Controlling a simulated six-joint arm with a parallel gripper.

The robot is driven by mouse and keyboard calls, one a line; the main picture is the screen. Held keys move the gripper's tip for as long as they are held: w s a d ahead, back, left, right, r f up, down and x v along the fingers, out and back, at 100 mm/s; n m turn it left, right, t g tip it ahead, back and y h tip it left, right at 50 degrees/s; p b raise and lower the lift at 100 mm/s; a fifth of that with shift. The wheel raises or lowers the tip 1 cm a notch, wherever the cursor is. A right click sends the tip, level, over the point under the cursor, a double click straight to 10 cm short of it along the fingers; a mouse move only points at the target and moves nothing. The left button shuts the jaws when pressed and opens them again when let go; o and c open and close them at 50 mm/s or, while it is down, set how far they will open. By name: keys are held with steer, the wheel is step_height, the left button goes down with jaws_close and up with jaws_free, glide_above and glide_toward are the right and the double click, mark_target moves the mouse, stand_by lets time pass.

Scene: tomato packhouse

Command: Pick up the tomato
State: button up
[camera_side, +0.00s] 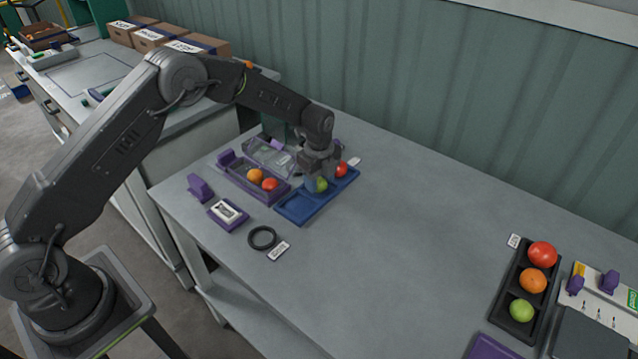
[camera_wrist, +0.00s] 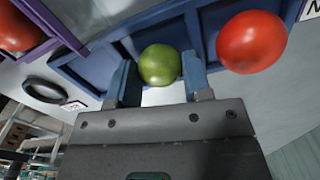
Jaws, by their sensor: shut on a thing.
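A green tomato (camera_side: 321,184) is between the fingers of my gripper (camera_side: 317,182), over the blue tray (camera_side: 296,208). In the wrist view the green tomato (camera_wrist: 159,65) sits between the two blue-grey fingertips (camera_wrist: 160,77), which are shut on it from both sides. I cannot tell whether it still touches the tray floor. A red tomato (camera_side: 342,169) is at the far end of the blue tray; it also shows large in the wrist view (camera_wrist: 251,42), right of my gripper. The near compartment of the blue tray is empty.
Left of the blue tray, a purple tray (camera_side: 238,181) holds an orange tomato (camera_side: 255,175) and a red one (camera_side: 269,185). A black ring (camera_side: 262,239) lies in front. A black tray (camera_side: 505,293) with three tomatoes stands far right. The middle of the table is clear.

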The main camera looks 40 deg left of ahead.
steer(key=shift+r, duration=0.15)
steer(key=shift+r, duration=0.25)
steer(key=r, duration=0.4)
steer(key=shift+s+a, duration=0.15)
steer(key=shift+a, duration=0.25)
steer(key=s+a+r, duration=0.4)
steer(key=a+r, duration=0.2)
steer(key=a, duration=0.3)
steer(key=s+a+f+n, duration=0.3)
steer(key=a+n, duration=0.7)
steer(key=n, duration=1)
steer(key=shift+s+d+f, duration=0.1)
steer(key=shift+s+f, duration=0.1)
steer(key=shift+f, duration=0.65)
steer(key=shift+s+f, duration=0.2)
steer(key=shift+f, duration=0.7)
steer(key=shift+s+d+f, duration=0.1)
steer(key=shift+s+f, duration=0.1)
steer(key=shift+f, duration=0.65)
